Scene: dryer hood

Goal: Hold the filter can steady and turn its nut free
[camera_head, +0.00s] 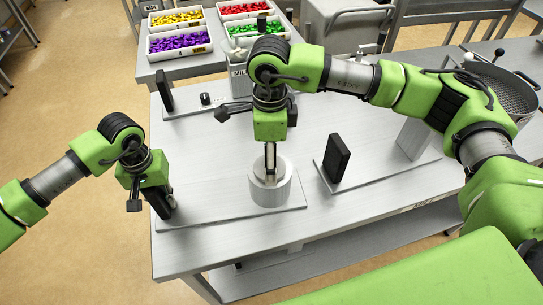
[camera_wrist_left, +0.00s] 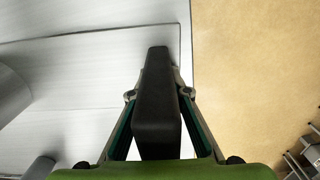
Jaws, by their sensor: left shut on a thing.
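The filter can (camera_head: 270,190) is a pale metal cylinder standing upright on a flat grey plate (camera_head: 222,214) near the table's front. My right gripper (camera_head: 270,172) points straight down at the can's top, fingers close together. The nut is hidden there, so I cannot tell whether the fingers grip it. My left gripper (camera_head: 164,208) is at the plate's left end, apart from the can. It is shut on a black upright block (camera_wrist_left: 157,110), seen between its fingers in the left wrist view. A pale curved surface (camera_wrist_left: 12,98), probably the can, shows at that view's left edge.
A second black block (camera_head: 336,158) stands on a plate right of the can, and another (camera_head: 164,90) at the back left. A perforated drum (camera_head: 503,88) is at the right. Bins of coloured pieces (camera_head: 180,40) stand behind. The table's left edge is close to my left gripper.

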